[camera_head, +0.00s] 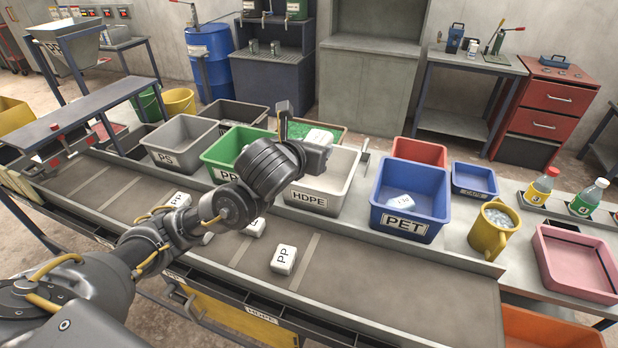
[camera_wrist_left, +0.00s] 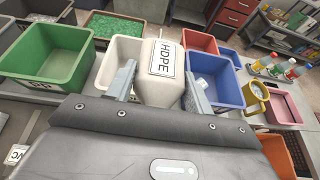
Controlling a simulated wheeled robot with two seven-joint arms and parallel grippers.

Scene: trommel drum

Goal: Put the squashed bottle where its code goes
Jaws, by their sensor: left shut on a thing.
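My left gripper (camera_head: 303,134) is shut on a white squashed bottle (camera_head: 320,137). In the left wrist view the bottle (camera_wrist_left: 164,70) sits between the two fingers (camera_wrist_left: 160,88), and its label reads HDPE. The gripper holds it in the air, over the back part of the white bin marked HDPE (camera_head: 308,200) in the head view. The bottle and the fingers hide part of this bin in the left wrist view (camera_wrist_left: 112,58). My right gripper is not in view.
Left of the white bin stand a green bin (camera_head: 221,172) and a grey PS bin (camera_head: 175,160). Right of it is a blue PET bin (camera_head: 407,229) with a bottle inside. A white piece marked PP (camera_head: 284,259) and several others lie on the belt (camera_head: 370,290) in front.

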